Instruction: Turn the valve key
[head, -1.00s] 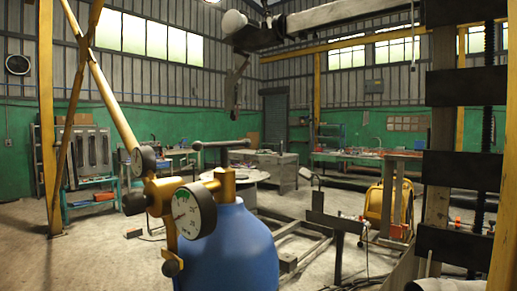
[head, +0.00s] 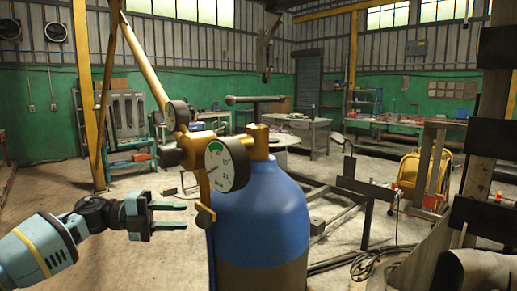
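The valve key (head: 255,99) is a grey T-shaped bar. It stands upright on the brass valve (head: 257,140) at the top of a blue gas cylinder (head: 265,215). A regulator with a large white-faced gauge (head: 228,164) and a smaller dark gauge (head: 177,115) sits to the left of the valve. My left gripper (head: 186,216) comes in from the lower left. Its two fingers are apart with nothing between them. It is left of the cylinder in the picture, lower than the key and apart from it. My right gripper is not in view.
A metal frame (head: 345,205) and loose cables (head: 370,264) lie right of the cylinder. A yellow diagonal post (head: 143,60) rises behind the regulator. Workbenches line the green wall. The floor at the left is mostly clear.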

